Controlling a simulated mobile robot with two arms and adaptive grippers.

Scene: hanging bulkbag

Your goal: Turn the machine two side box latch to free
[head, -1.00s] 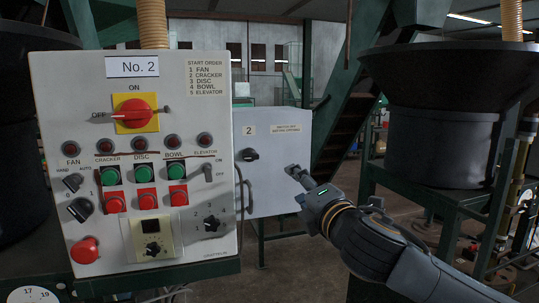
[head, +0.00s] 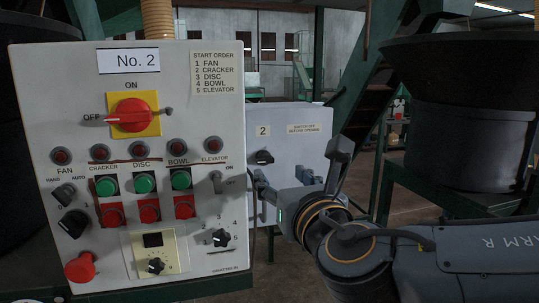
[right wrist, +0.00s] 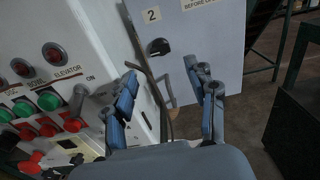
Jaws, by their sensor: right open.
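The side box (head: 290,125) is a grey-white cabinet labelled "2", behind and right of the No. 2 control panel (head: 200,120). Its black latch knob (head: 263,157) is on the door's left part, below the label. My right gripper (head: 302,168) is open and empty in front of the box's lower part, one finger near the panel's right edge and the other upright to the right. The right wrist view shows the latch (right wrist: 158,47) beyond and between the two open fingers (right wrist: 163,78), apart from them. My left gripper is out of view.
The panel carries a red main switch (head: 131,115), lamps, buttons and knobs close to my right gripper's left. A dark cable hangs along its right edge. A large dark hopper (head: 470,140) on a green frame stands at right.

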